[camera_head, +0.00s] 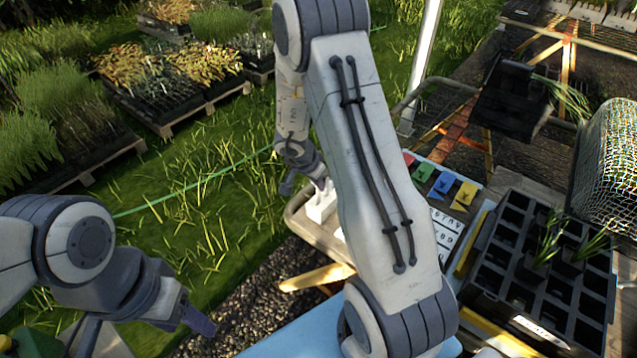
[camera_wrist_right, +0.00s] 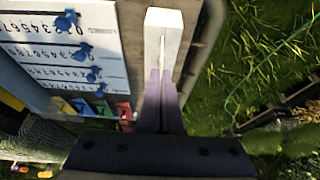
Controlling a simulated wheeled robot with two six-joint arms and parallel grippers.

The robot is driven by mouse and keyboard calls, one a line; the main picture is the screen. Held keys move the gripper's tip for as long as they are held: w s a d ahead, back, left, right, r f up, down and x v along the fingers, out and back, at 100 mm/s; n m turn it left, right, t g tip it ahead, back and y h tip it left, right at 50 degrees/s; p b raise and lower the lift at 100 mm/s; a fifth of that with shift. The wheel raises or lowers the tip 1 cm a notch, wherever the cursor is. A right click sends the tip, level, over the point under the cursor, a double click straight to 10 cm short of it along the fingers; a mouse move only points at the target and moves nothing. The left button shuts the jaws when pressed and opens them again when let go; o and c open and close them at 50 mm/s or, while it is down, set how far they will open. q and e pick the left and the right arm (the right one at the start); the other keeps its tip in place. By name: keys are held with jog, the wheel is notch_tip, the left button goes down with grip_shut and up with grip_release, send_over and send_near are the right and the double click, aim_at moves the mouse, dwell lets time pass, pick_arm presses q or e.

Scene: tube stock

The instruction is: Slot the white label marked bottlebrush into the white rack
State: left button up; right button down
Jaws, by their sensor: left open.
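In the right wrist view a white block (camera_wrist_right: 172,22), which I take for the white rack, stands straight ahead of my right gripper (camera_wrist_right: 162,74). The fingers are close together on a thin pale strip (camera_wrist_right: 162,52), seen edge-on, likely the white label; its marking cannot be read. The strip overlaps the block in this view; I cannot tell whether it is inside a slot. In the head view the block (camera_head: 320,205) is on the table's left end under my right gripper (camera_head: 322,184). My left gripper (camera_head: 203,326) is open and empty at lower left, far from it.
A white board (camera_wrist_right: 60,45) with printed characters and blue pieces lies beside the block. Coloured cards (camera_head: 441,184) lie on the table (camera_head: 297,212). A black seedling tray (camera_head: 487,290) and wire mesh roll (camera_head: 607,165) are at right. Grass lies beyond the table's left edge.

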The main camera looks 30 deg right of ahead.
jog(key=c, duration=1)
grip_release()
jog(key=p+v, duration=0.4)
jog(key=v, duration=0.6)
jog(key=shift+a+r+p, duration=0.1)
jog(key=shift+r+p, duration=0.1)
jog(key=shift+p, duration=0.1)
